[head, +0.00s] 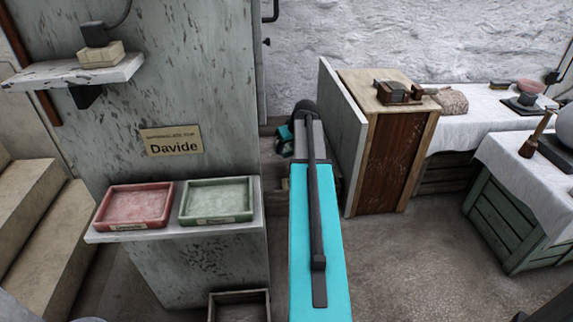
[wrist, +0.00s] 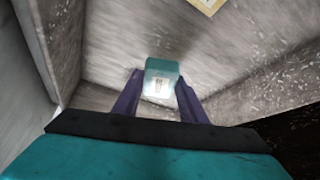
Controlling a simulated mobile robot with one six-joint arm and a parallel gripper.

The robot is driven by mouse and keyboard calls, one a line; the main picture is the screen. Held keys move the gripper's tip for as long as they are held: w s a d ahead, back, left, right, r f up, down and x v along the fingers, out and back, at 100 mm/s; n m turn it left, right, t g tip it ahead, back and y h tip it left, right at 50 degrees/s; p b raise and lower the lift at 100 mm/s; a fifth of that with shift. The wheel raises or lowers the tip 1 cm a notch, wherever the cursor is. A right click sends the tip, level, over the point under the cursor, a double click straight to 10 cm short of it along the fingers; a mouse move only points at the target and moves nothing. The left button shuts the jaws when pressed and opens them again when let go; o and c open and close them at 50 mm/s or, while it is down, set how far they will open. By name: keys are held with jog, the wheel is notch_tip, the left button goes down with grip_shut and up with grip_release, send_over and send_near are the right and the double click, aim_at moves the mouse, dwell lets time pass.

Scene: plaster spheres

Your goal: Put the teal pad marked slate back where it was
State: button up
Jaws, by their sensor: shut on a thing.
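In the wrist view a small teal pad (wrist: 163,68) with a pale label on its near face sits between the two purple fingers of my gripper (wrist: 160,88). The gripper is shut on it, with a finger at each side. The label's mark is too small to read. The pad is held up in front of grey, mottled surfaces. In the head view my teal arm reaches forward past the grey wall block; the fingers and the pad cannot be made out there.
A red tray (head: 133,205) and a green tray (head: 216,200) stand on a ledge under a sign reading "Davide" (head: 171,141). A shelf (head: 68,73) holds pale blocks. A wooden cabinet (head: 390,155) and cloth-covered tables (head: 475,115) stand right. Open floor (head: 440,250) lies at front right.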

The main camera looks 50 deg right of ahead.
aim_at(287, 155)
jog(key=shift+f, duration=1.75)
jog(key=shift+f, duration=0.1)
jog(key=shift+f+b, duration=0.4)
jog(key=shift+f, duration=1.35)
jog(key=shift+f, duration=0.15)
jog(key=o, duration=1.1)
jog(key=p+v, duration=0.1)
jog(key=v, duration=1.1)
jog(key=shift+r, duration=0.2)
